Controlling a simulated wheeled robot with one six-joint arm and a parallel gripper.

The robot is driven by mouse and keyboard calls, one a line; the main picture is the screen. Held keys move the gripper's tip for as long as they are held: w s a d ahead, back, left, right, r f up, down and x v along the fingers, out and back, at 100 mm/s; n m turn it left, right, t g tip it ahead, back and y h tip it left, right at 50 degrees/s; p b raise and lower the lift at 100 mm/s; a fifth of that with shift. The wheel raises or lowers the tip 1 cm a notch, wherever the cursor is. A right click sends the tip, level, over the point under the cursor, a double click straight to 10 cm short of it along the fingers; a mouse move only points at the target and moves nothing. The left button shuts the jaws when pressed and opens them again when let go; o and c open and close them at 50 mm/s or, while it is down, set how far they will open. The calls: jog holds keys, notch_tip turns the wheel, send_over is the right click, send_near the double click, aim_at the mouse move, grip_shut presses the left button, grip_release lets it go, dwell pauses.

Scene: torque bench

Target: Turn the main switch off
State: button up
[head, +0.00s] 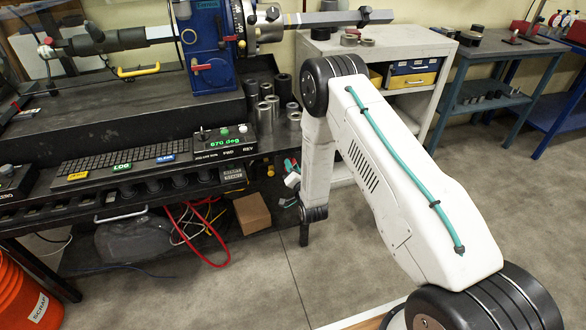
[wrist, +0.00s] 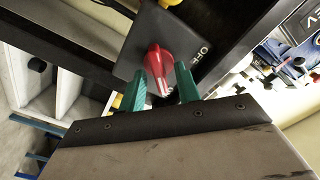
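In the wrist view the main switch, a red rotary knob (wrist: 158,62), sits on a dark plate (wrist: 132,52). The word OFF is printed to the knob's upper right. Another label below right is mostly hidden by the knob and a finger. The knob's handle points down the picture, towards my gripper. My gripper (wrist: 162,84) is open, with one green finger on each side of the handle and narrow gaps showing.
A control box with a green "670 deg" display (head: 222,140) stands on the bench, left of my arm. A yellow button (wrist: 170,3) is near the switch in the wrist view. Several metal sockets (head: 270,103) stand behind. A cardboard box (head: 252,214) is on the lower shelf.

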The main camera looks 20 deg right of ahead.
grip_shut()
jog(key=shift+n, duration=0.3)
jog(key=shift+a+n, duration=0.15)
jog(key=shift+n, duration=2.75)
jog(key=shift+a+n, duration=0.15)
jog(key=shift+n, duration=2.75)
jog(key=shift+a+n, duration=0.15)
jog(key=shift+n, duration=2.75)
